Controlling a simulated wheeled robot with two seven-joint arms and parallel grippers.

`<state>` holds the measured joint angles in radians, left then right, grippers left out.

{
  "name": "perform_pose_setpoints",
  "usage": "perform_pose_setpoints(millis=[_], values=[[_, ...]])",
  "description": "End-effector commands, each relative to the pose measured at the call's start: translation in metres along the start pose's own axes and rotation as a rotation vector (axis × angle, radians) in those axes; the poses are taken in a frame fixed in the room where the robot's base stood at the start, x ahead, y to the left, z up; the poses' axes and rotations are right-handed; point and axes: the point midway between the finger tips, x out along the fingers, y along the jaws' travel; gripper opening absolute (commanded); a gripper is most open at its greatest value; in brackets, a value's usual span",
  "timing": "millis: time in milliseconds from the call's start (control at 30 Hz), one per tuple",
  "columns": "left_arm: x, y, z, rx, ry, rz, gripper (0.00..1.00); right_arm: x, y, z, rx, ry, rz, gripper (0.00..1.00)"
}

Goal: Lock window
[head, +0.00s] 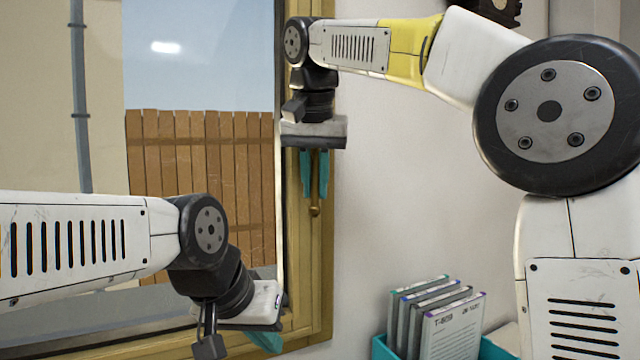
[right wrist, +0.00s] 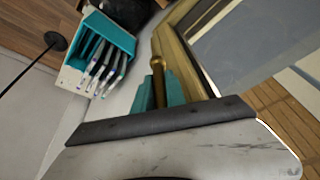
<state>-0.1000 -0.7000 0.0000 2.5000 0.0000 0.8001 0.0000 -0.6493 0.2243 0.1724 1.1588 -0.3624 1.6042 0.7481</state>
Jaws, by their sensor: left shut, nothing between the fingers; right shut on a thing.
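The window (head: 200,70) has a yellowish wooden frame (head: 325,260) and fills the left half of the head view. A brass handle (head: 316,211) sits on the right side of the frame and points down. My right gripper (head: 314,190) is shut on the handle from above. In the right wrist view the handle (right wrist: 158,72) stands between the teal fingertips (right wrist: 159,92). My left gripper (head: 268,343) is shut and empty, low at the window's bottom right corner. The arm partly hides the lower frame. Whether the latch is engaged cannot be told.
A teal holder (head: 493,350) with several upright cases (head: 440,315) stands below right of the window; it also shows in the right wrist view (right wrist: 112,32). The wall (head: 400,200) between them is bare. A wooden fence (head: 200,165) stands outside.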

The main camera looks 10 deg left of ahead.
Motion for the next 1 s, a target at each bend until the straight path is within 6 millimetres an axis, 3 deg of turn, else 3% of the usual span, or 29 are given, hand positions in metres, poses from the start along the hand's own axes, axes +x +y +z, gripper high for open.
perform_pose_setpoints(millis=[667, 700, 800, 1000], values=[[0.0, 0.0, 0.0, 0.0, 0.0, 0.0, 0.0, 0.0021, 0.0034, -0.0012, -0.021, 0.031, 0.054, 0.0], [0.0, 0.0, 0.0, 0.0, 0.0, 0.0, 0.0, 0.0021, 0.0035, -0.0012, -0.021, 0.031, 0.054, 0.2], [0.0, 0.0, 0.0, 0.0, 0.0, 0.0, 0.0, 0.002, 0.0035, -0.0013, -0.021, 0.031, 0.053, 0.38], [0.0, 0.0, 0.0, 0.0, 0.0, 0.0, 0.0, 0.0015, 0.0034, -0.0016, -0.019, 0.033, 0.051, 0.38]])
